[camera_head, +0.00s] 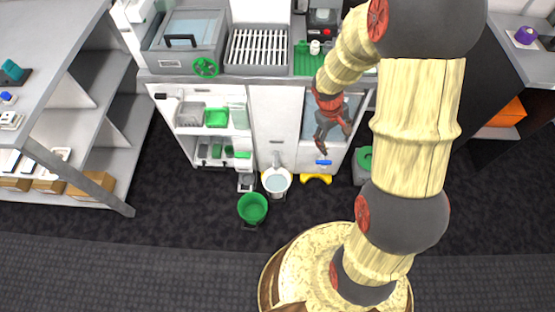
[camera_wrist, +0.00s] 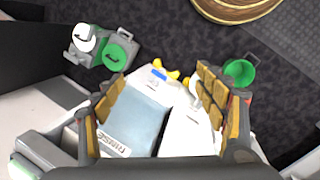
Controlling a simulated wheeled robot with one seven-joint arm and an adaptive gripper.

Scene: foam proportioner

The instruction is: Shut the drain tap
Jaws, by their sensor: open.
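A grey spout that looks like the drain tap (camera_head: 276,159) sticks out low on the white cabinet front (camera_head: 275,125), over a white bucket (camera_head: 276,183) holding pale liquid. Its handle position is too small to tell. My gripper (camera_head: 333,138) is open and empty, above and right of the spout, in front of the pale blue-grey tank. In the wrist view my gripper's spread padded fingers (camera_wrist: 160,92) frame the tank marked RINSE (camera_wrist: 135,115), with a small blue piece (camera_wrist: 158,74) at its far edge. The spout cannot be made out there; the right finger covers part of that area.
A green bucket (camera_head: 252,208) stands on the floor left of the white bucket. The counter above carries a lidded basin (camera_head: 187,50) and a slatted rack (camera_head: 257,47).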

